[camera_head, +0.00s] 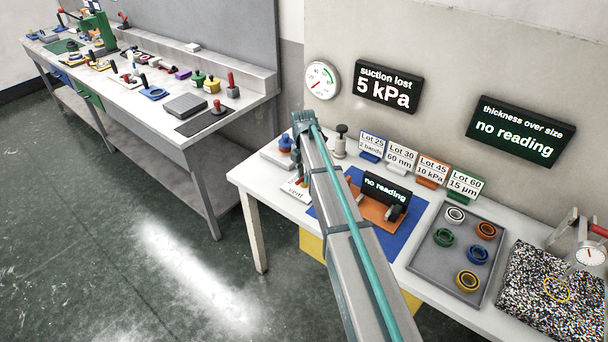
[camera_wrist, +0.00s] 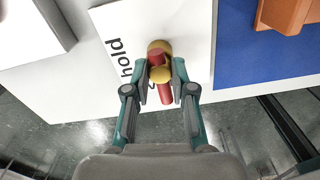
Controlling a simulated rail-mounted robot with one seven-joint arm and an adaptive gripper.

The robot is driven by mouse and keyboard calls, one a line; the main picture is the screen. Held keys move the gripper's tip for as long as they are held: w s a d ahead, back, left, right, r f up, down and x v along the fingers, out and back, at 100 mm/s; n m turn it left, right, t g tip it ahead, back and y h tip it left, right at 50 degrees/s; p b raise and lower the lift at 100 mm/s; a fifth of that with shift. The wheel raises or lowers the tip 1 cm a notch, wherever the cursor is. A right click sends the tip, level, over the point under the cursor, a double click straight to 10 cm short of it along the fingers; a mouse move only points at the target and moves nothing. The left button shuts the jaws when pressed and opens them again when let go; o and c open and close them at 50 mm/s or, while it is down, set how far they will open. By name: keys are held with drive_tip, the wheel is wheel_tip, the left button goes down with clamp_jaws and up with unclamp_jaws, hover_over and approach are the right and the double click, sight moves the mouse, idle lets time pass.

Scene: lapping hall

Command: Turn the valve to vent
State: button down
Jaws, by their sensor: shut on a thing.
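The valve is a brass body (camera_wrist: 158,47) with a red lever (camera_wrist: 165,95), on a white plate in the wrist view. The plate (camera_wrist: 187,25) carries the word "hold" beside the valve, with other lettering partly covered. The lever points toward the bottom of the wrist view. My gripper (camera_wrist: 162,72) has a finger on each side of the valve and is shut on its lever. In the head view a bit of the plate (camera_head: 291,190) with the lettering "vent" shows left of my arm, which hides most of the valve and the gripper.
A suction gauge (camera_head: 322,80) and a "suction lost 5 kPa" display (camera_head: 389,87) are on the wall. A blue mat (camera_head: 398,238) with an orange stand lies right of the plate. Lot cards (camera_head: 402,158) stand behind; a grey tray (camera_head: 428,267) of rings sits right.

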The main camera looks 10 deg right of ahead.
idle(0.4)
drive_tip(key=c, duration=1)
unclamp_jaws()
drive_tip(key=shift+o, duration=0.2)
wheel_tip(320, 180, up, 12)
drive_tip(key=shift+w+a, duration=0.1)
